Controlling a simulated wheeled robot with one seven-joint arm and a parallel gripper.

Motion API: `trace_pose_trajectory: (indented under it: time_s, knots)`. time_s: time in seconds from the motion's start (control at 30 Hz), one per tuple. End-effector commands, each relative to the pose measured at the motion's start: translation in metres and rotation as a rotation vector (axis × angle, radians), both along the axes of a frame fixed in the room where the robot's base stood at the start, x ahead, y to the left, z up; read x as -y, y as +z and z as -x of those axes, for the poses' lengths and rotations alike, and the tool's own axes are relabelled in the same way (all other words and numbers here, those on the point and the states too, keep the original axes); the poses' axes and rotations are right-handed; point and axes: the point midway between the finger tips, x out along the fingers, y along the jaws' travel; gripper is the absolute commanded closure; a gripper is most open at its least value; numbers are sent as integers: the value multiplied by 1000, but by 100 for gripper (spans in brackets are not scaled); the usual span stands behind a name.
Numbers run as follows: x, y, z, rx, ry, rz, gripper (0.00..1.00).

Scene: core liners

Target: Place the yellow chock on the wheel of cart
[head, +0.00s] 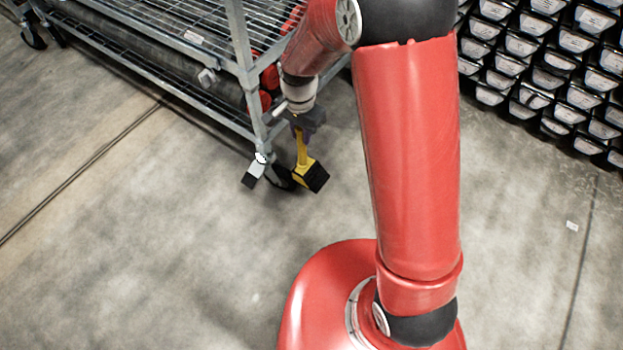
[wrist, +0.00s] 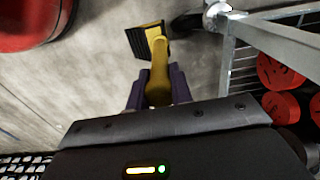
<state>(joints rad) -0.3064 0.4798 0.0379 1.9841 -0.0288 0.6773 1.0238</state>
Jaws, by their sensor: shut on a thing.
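The yellow chock (head: 306,168) has a yellow handle and a black ribbed face. It hangs from my gripper (head: 305,122) close to the cart's near corner. In the wrist view my gripper (wrist: 158,90) is shut on the handle of the chock (wrist: 156,50). The cart (head: 247,75) is a grey metal wire-shelf frame. Its near caster wheel (head: 281,178) is dark and partly hidden, just left of the chock. I cannot tell whether the chock touches the wheel or the floor. In the wrist view a caster (wrist: 214,14) shows to the right of the chock, at the top edge.
A black pedal-like piece with a light top (head: 255,171) sits at the near caster's left. Red-ended cylinders (wrist: 283,108) lie on the cart's lower shelf. A rack of black labelled bins (head: 545,70) stands at the right. The concrete floor (head: 170,250) in front is clear.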

Motion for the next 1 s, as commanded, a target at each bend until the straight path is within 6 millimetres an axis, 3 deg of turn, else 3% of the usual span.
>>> trace_pose_trajectory:
  time_s: [0.1,0.4,0.53,0.77,1.0]
  knots:
    - [1,-34,1,-5,-1,1,100]
    - [0,-105,1,-4,0,0,100]
    - [0,-122,0,-2,-2,0,100]
    - [0,-135,0,-1,-1,-1,100]
    - [0,-168,0,-2,-2,0,100]
